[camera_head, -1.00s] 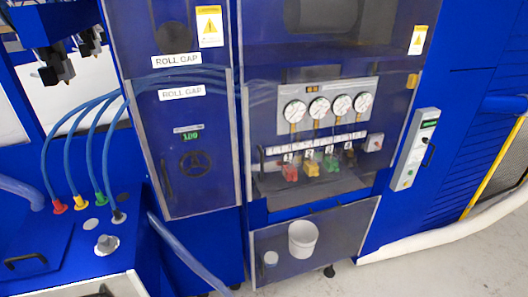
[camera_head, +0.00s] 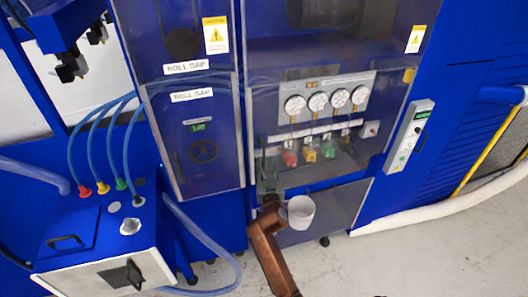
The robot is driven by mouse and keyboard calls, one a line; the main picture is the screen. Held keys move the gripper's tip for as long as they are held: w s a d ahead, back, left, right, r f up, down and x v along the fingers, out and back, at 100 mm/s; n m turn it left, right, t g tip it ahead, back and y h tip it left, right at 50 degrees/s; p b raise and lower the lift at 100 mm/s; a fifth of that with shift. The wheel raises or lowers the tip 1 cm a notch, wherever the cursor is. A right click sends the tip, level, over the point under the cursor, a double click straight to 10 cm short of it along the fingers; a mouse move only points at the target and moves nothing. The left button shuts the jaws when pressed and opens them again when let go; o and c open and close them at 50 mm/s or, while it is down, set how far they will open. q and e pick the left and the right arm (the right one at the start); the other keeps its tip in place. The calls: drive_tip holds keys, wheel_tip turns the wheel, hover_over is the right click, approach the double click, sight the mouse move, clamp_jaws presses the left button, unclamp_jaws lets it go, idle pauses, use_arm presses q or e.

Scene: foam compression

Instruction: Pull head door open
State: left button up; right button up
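The large see-through door (camera_head: 263,106) covers the gauge panel in the middle of the blue machine and looks closed. Its dark upright handle is near its lower left edge, now largely behind or beside my gripper. My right gripper (camera_head: 268,178) is dark and points up at that lower left corner. My copper-brown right arm comes up from the bottom of the picture. I cannot tell whether the fingers touch the handle, or whether they are open or shut. My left gripper is out of view.
A white bucket (camera_head: 301,212) is just right of my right arm. Another closed see-through door (camera_head: 205,118) with roll gap labels is to the left. A hose cart (camera_head: 105,262) stands at lower left. A control box (camera_head: 408,136) is on the right. Floor is clear at lower right.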

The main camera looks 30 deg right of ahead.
sight(264, 155)
drive_tip(key=p+x, duration=0.1)
drive_tip(key=x, duration=0.5)
drive_tip(key=shift+w, duration=0.1)
clamp_jaws()
idle(0.6)
